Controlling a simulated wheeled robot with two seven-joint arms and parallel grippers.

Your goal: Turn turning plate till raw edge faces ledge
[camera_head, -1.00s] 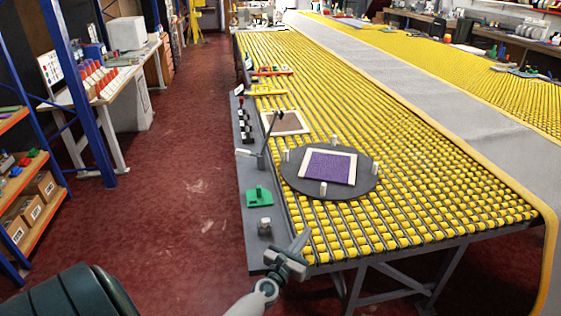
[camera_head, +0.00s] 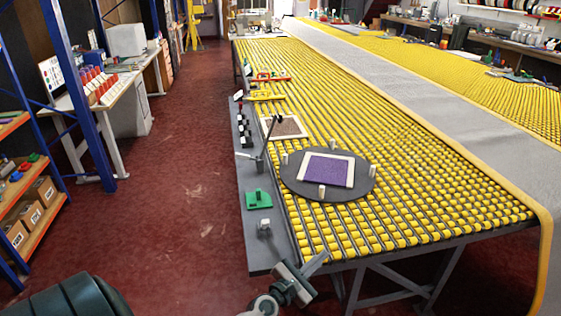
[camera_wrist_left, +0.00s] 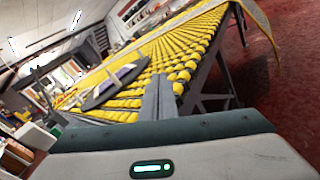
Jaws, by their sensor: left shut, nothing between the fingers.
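The turning plate (camera_head: 362,190) is a dark round disc with several pale pegs around its rim, lying on yellow rollers. A purple rug piece (camera_head: 326,170) with cream strips lies on it; the strips show at its left, right and far sides, and purple seems to reach the near edge. The grey ledge (camera_head: 258,228) runs along the table's left side. My left gripper (camera_head: 320,261) is shut and empty near the table's front corner, apart from the plate. In the left wrist view its fingers (camera_wrist_left: 158,97) point toward the rollers, with the plate (camera_wrist_left: 98,96) to their left. My right gripper is out of view.
On the ledge are a green fixture (camera_head: 258,199), a small pale-topped block (camera_head: 265,227) and a dark upright post (camera_head: 265,148). Another framed brown piece (camera_head: 284,127) lies beyond the plate. The rollers right of the plate are clear.

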